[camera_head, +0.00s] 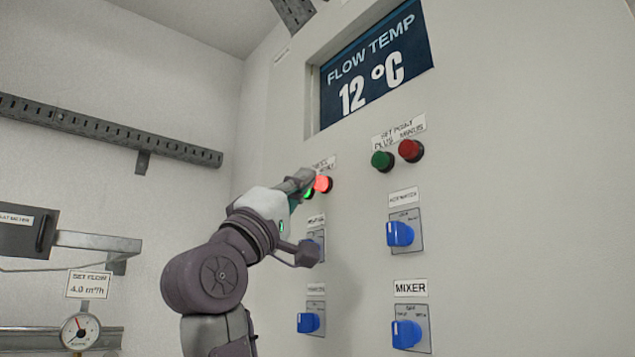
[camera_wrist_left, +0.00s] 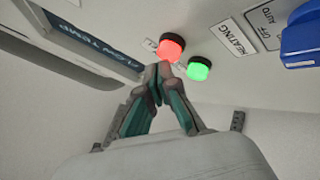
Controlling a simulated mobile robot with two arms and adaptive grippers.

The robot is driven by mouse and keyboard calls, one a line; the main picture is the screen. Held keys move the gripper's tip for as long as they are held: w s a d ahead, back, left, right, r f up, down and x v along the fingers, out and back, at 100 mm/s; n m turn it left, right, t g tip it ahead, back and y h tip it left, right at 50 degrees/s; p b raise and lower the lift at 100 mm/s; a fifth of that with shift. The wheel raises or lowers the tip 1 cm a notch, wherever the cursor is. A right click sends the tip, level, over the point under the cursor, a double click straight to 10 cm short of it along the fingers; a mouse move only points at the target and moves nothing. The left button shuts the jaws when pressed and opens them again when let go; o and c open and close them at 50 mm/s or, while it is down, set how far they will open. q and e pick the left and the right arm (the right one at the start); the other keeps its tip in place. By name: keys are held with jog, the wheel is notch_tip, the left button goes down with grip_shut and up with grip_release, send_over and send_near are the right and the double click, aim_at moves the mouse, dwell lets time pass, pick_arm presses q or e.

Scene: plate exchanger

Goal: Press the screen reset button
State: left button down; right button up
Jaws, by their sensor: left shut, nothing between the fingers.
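The panel has a pair of lit buttons, one red (camera_head: 323,184) and one green (camera_head: 308,194), under a label (camera_head: 323,164) that is partly hidden and too small to read fully. My left gripper (camera_head: 303,178) is shut and empty, its tips in front of this pair, covering part of the green button. In the left wrist view the closed fingertips (camera_wrist_left: 160,76) lie just below the red button (camera_wrist_left: 171,47) and left of the green one (camera_wrist_left: 199,69). I cannot tell whether they touch either. My right gripper is not in view.
The display (camera_head: 376,65) reads FLOW TEMP 12 °C. Unlit green (camera_head: 382,161) and red (camera_head: 410,150) set point buttons sit to the right. Blue knobs, including the mixer knob (camera_head: 406,334), are below. A gauge (camera_head: 80,331) and a wall rail (camera_head: 110,129) are at left.

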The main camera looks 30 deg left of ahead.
pick_arm(q)
jog(key=shift+w+d, duration=0.2)
jog(key=shift+w, duration=0.25)
dwell(0.3)
jog(key=shift+s+a, duration=0.1)
jog(key=shift+s, duration=0.1)
jog(key=shift+s+a, duration=0.2)
jog(key=shift+s, duration=0.4)
jog(key=s, duration=0.1)
jog(key=s+a+b, duration=0.1)
jog(key=s, duration=0.1)
jog(key=s+a, duration=0.1)
jog(key=shift+s+b, duration=0.3)
jog(key=shift+b, duration=0.1)
jog(key=shift+f, duration=0.1)
dwell(0.9)
